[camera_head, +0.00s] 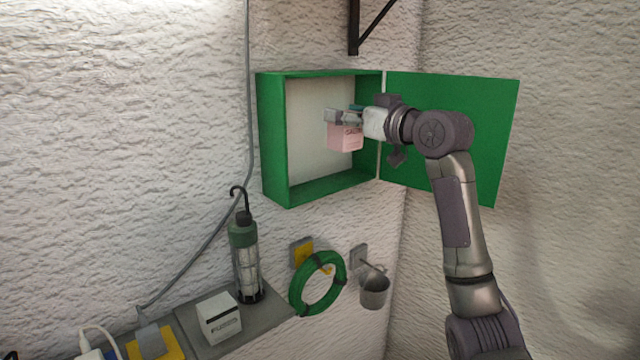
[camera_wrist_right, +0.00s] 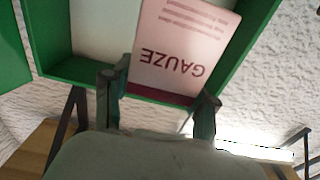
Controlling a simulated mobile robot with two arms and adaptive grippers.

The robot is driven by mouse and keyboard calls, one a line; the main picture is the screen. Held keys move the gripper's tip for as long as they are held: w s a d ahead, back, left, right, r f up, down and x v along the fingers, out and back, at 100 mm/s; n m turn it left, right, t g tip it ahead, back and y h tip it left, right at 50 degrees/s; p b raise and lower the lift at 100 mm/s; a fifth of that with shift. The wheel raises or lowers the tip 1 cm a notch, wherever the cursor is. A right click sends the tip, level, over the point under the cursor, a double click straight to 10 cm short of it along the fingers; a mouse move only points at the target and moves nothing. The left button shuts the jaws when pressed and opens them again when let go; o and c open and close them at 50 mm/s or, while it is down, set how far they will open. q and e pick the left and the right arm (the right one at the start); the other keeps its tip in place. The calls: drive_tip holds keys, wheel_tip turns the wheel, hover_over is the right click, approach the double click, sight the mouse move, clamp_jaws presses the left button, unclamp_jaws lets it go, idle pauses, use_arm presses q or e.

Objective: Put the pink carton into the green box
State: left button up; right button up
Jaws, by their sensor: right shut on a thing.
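The pink carton (camera_head: 345,137) is held by my right gripper (camera_head: 344,117) at the opening of the green box (camera_head: 272,135). The green box is mounted on the wall, and its door (camera_head: 455,130) stands open to the right. In the right wrist view the carton (camera_wrist_right: 180,45) reads "GAUZE" upside down and sits between the two fingers (camera_wrist_right: 158,100). The green box rim (camera_wrist_right: 85,68) shows behind it. I cannot tell how deep the carton is inside the box. My left gripper is not in view.
Below, a grey shelf (camera_head: 187,320) carries a hooked work lamp (camera_head: 244,262) and a white carton (camera_head: 219,318). A green hose coil (camera_head: 296,290) and a metal cup (camera_head: 374,291) hang on the wall. A black bracket (camera_head: 353,30) is above the box.

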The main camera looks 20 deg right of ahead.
sight(328, 132)
drive_tip(key=w+a+f+p, duration=0.2)
drive_tip(key=w+a+f, duration=0.1)
drive_tip(key=w+a, duration=0.1)
drive_tip(key=shift+f, duration=0.35)
drive_tip(key=w+a+f+p, duration=0.1)
drive_tip(key=f, duration=0.1)
drive_tip(key=w+a+f+p, duration=0.1)
drive_tip(key=w+f, duration=0.1)
drive_tip(key=w+a+f+p, duration=0.1)
drive_tip(key=f, duration=0.2)
drive_tip(key=shift+w+a+f, duration=0.1)
drive_tip(key=shift+w+a, duration=0.25)
drive_tip(key=shift+w, duration=0.05)
drive_tip(key=shift+f, duration=0.25)
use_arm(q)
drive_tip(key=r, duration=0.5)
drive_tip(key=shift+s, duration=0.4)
use_arm(e)
drive_tip(key=shift+f, duration=0.1)
